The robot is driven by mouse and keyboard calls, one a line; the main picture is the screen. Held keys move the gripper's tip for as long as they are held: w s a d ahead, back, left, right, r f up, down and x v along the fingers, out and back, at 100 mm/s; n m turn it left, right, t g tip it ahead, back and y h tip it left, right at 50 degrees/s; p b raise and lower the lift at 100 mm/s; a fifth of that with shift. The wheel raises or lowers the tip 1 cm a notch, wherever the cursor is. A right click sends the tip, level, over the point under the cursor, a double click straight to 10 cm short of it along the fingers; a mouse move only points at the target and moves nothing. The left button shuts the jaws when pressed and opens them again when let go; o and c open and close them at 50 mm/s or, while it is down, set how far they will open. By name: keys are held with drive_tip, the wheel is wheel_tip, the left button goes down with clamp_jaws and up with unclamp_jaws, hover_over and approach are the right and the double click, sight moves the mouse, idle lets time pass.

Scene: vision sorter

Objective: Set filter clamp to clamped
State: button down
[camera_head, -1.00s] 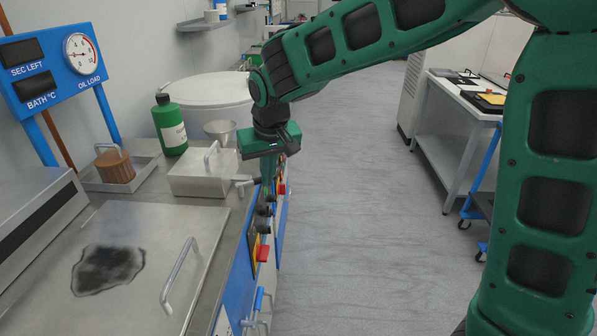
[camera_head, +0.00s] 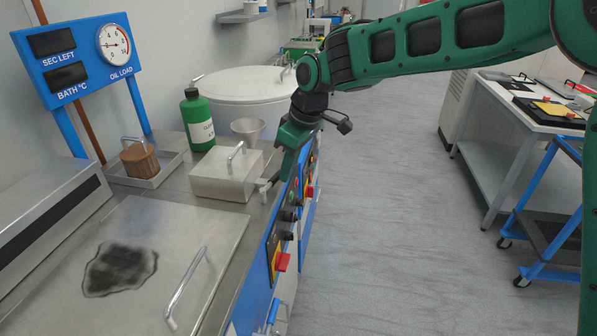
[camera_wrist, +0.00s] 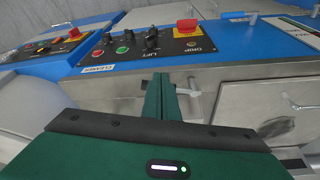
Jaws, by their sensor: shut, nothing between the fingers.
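The small metal lever (camera_head: 264,189) at the right front edge of the lidded steel box (camera_head: 222,178) appears to be the filter clamp; no label on it is readable.
The front panel carries red switches (camera_head: 282,262) and black knobs below my gripper. A green bottle (camera_head: 197,120), a funnel (camera_head: 248,130) and a large lidded drum (camera_head: 240,86) stand behind the box. The aisle floor (camera_head: 400,220) at the right is clear.

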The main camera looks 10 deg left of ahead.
drive_tip(key=a+n, duration=0.1)
drive_tip(key=w+a+n+g, duration=0.1)
drive_tip(key=n, duration=0.1)
drive_tip(key=shift+w+n, duration=0.1)
drive_tip(key=shift+n, duration=0.2)
idle(0.5)
drive_tip(key=d+r, duration=0.7)
drive_tip(key=r, duration=0.3)
drive_tip(key=shift+r, duration=0.15)
drive_tip(key=shift+w, duration=0.15)
